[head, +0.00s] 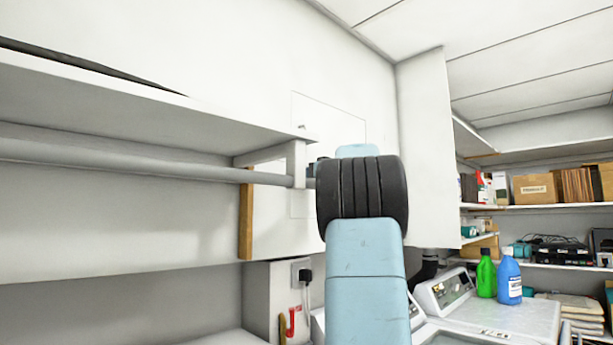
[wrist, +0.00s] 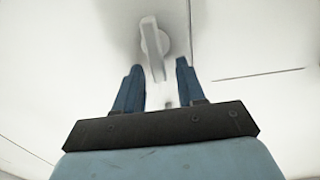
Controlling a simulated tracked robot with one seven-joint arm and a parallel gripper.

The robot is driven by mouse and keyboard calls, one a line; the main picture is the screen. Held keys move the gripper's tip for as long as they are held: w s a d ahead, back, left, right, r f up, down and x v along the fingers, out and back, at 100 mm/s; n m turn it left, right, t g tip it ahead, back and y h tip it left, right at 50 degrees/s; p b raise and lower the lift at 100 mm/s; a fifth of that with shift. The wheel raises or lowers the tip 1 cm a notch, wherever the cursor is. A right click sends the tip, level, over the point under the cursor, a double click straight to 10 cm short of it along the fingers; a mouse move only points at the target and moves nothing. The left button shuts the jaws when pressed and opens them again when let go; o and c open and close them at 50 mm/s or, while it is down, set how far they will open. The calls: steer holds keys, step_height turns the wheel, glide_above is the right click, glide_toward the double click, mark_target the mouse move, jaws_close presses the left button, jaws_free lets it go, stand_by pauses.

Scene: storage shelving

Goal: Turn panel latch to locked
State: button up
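The wall panel (head: 325,118) is a thin-outlined white rectangle above the shelf end, partly hidden by my arm. A small knob-like fitting (head: 302,127) shows on its upper left. In the wrist view, the white panel latch (wrist: 152,42) has a round base and a lever pointing down toward my gripper. My gripper (wrist: 158,66) has two blue fingers spread apart, one on each side of the lever's lower end. No contact is clear. In the head view my arm hides most of the gripper.
A white shelf (head: 120,105) with a grey rail (head: 150,168) and a bracket (head: 297,165) lies left of my arm. White machines (head: 500,310) bearing a green bottle (head: 486,275) and a blue bottle (head: 509,280) stand at lower right. Stocked shelves are behind.

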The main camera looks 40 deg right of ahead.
jaws_close()
stand_by(0.4)
steer(key=shift+a, duration=0.1)
steer(key=shift+m, duration=0.3)
steer(key=shift+w+d+f+m, duration=0.1)
steer(key=shift+d+f+m, duration=0.4)
steer(key=shift+m, duration=2.4)
steer(key=shift+d+f+m, duration=0.45)
steer(key=shift+d+m, duration=0.1)
steer(key=shift+m, duration=2.35)
steer(key=shift+w+d+f+m, duration=0.1)
steer(key=shift+d+f+m, duration=0.4)
steer(key=shift+m, duration=2.4)
